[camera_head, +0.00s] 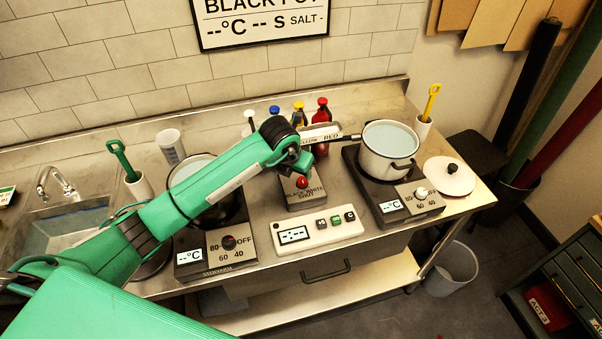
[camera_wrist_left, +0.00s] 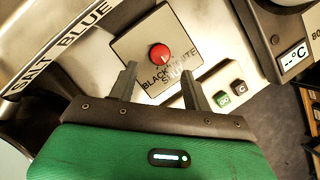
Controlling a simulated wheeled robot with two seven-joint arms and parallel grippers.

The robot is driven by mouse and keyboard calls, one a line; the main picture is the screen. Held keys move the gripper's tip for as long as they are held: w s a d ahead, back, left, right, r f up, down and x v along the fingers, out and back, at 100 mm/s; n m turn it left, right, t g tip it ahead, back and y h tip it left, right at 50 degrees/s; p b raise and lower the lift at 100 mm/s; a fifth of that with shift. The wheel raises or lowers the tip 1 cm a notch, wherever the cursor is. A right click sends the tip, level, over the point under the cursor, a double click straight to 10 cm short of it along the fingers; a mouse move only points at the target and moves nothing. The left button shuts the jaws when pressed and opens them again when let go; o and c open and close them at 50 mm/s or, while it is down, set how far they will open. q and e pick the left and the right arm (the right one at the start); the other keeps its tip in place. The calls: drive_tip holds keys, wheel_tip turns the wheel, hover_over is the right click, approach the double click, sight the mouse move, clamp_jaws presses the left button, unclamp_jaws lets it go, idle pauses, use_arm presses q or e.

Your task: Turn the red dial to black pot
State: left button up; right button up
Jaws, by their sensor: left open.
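The red dial (camera_head: 302,182) is a round knob on a grey box (camera_head: 303,201) marked BLACK, WHITE and SHUT, at the middle of the steel counter. It also shows in the left wrist view (camera_wrist_left: 160,54), ahead of my fingertips; which mark it points to is too small to tell. My left gripper (camera_wrist_left: 159,80) is open and empty, its two fingers apart on the near side of the dial. The black pot (camera_head: 207,214) stands on the left hot plate, partly hidden by my left arm. My right gripper is not in view.
A white pot (camera_head: 390,148) stands on the right hot plate (camera_head: 410,207), with a lid (camera_head: 449,176) beside it. A white control panel (camera_head: 318,235) lies in front of the dial box. Several coloured bottles (camera_head: 321,112) stand behind, near a labelled bar (camera_head: 320,134).

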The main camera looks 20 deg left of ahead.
sight(302, 180)
use_arm(q)
drive_tip(key=shift+p+x, duration=0.75)
drive_tip(key=shift+x, duration=2.3)
drive_tip(key=c, duration=1)
